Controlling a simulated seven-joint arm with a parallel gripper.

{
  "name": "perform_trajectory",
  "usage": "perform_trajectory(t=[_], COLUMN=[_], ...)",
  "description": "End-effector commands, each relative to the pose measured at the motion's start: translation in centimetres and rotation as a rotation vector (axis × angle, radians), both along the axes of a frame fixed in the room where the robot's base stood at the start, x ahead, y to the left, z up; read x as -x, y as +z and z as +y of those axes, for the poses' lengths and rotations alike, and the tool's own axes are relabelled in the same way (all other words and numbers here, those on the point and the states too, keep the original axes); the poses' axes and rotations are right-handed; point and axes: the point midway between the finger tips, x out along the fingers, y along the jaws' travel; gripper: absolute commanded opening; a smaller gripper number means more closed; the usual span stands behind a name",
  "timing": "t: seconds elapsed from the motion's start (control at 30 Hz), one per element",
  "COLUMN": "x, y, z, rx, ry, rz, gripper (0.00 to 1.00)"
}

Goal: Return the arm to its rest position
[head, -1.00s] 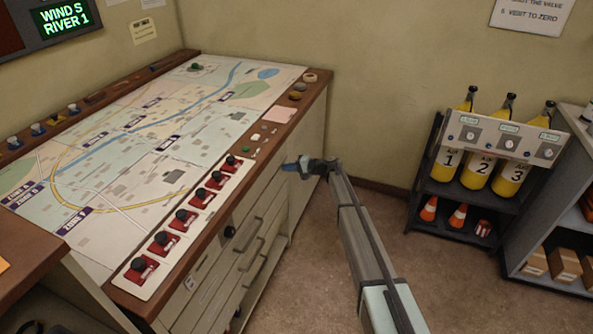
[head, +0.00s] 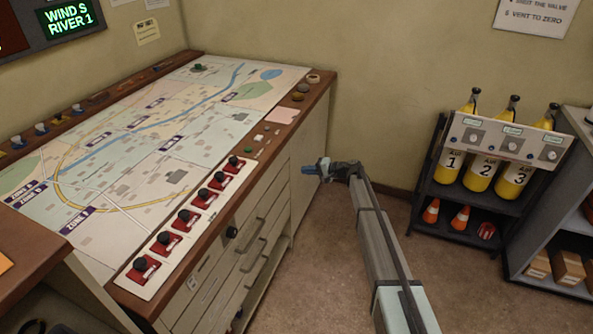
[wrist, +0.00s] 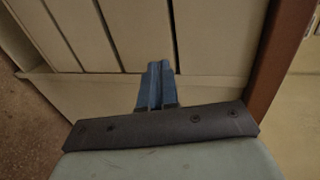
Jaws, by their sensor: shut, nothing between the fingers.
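My gripper (head: 310,170) is at the end of my extended arm, over the floor just to the right of the map console (head: 312,130). Behind the fingers are the console's pale drawer fronts (wrist: 100,35). My arm reaches up from the bottom right of the head view.
The console carries a city map (head: 130,150) and a row of red switches with black knobs (head: 185,217). A rack (head: 450,195) with yellow air cylinders (head: 482,172) stands at the right, beside grey shelving (head: 545,220). Brown floor (head: 300,300) is clear between.

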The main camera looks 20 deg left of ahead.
Motion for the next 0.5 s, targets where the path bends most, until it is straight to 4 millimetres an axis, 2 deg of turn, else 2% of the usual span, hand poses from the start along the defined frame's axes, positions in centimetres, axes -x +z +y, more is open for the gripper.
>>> perform_trajectory(t=[0.03,0.2,0.5], x=[0.1,0.1,0.0], y=[0.4,1.1,1.7], z=[-1.2,-3.7,-5.5], rx=[0.0,0.001,0.001], ry=[-0.003,-0.002,0.0], rz=[-0.001,-0.001,-0.001], gripper=[0.0,0.0,0.0])
